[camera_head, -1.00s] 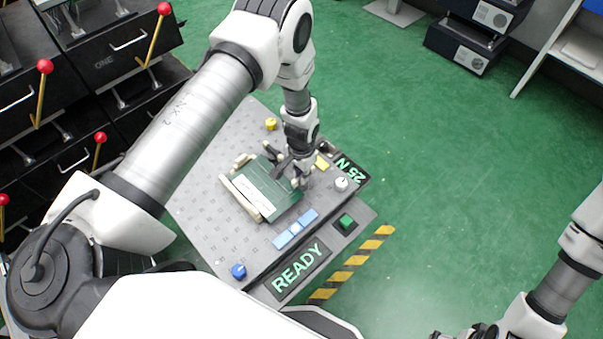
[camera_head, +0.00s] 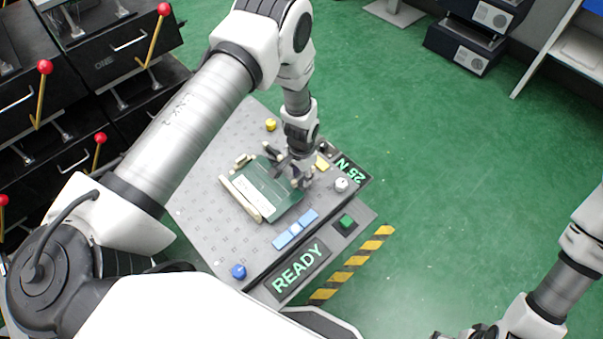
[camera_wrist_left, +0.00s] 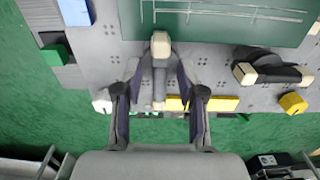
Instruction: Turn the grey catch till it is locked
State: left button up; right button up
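A grey catch with a cream tip (camera_wrist_left: 160,44) stands at the edge of the green plate (camera_wrist_left: 225,22) in the left wrist view. My left gripper (camera_wrist_left: 160,78) is open, with one finger on each side of the catch's grey arm; gaps show, and contact is not clear. In the head view my left gripper (camera_head: 288,168) is over the far right edge of the green plate (camera_head: 266,197) and hides most of the catch. My right gripper (camera_head: 465,332) is only partly in view at the bottom edge; its fingers cannot be made out.
A second, dark catch with cream ends (camera_wrist_left: 268,72) is beside the plate. A yellow block (camera_head: 321,163), white knob (camera_head: 341,184), yellow knob (camera_head: 271,124), blue block (camera_head: 296,229), blue knob (camera_head: 238,271) and green button (camera_head: 346,221) are around.

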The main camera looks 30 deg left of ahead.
aim_at(301, 176)
pick_arm(q)
notch_tip(301, 176, up, 12)
dwell(0.3)
dwell(0.3)
